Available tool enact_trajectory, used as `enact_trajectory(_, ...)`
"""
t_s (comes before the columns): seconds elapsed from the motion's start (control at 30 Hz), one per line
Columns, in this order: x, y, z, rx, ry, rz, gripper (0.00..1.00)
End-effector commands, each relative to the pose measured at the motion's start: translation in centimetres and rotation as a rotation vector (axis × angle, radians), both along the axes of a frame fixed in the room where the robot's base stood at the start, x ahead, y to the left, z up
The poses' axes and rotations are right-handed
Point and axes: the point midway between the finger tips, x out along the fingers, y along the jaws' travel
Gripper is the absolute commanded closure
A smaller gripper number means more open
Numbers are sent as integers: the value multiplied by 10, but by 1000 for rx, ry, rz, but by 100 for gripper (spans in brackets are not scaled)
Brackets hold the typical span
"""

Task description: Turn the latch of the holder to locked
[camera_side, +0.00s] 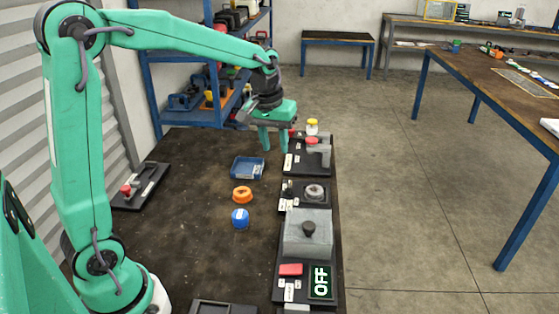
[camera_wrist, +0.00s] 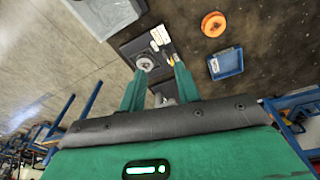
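My gripper (camera_side: 274,143) is open over the table's far part, left of the far black fixture plate. Its two green fingers point down, apart, with nothing seen held between them. In the wrist view my gripper (camera_wrist: 160,72) is open too, with a fixture partly hidden behind the fingers. The far fixture, which may be the holder (camera_side: 318,155), has a grey block, a red part and white labels. Nearer is a plate with a round metal piece (camera_side: 314,191) and a small dark upright part; the round piece also shows in the wrist view (camera_wrist: 145,64). I cannot tell the latch's position.
A grey box with a black knob (camera_side: 308,229) stands nearer, beside a display reading OFF (camera_side: 321,282) and a red button (camera_side: 290,269). A blue tray (camera_side: 247,168), orange ring (camera_side: 242,194) and blue cap (camera_side: 240,217) lie mid-table. A yellow-capped bottle (camera_side: 312,125) stands far right.

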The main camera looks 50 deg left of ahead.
Motion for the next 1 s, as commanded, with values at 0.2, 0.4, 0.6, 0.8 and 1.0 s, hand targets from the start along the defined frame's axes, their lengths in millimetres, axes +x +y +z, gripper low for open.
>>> enact_trajectory(0.2, 37, 15, -35, -19, 66, 101, 67)
enact_trajectory(0.4, 64, 28, -71, -31, 117, 187, 67)
enact_trajectory(0.6, 80, 37, -96, -38, 151, 245, 67)
enact_trajectory(0.8, 84, 40, -103, -41, 161, 264, 67)
enact_trajectory(1.0, 84, 40, -105, -40, 161, 263, 67)
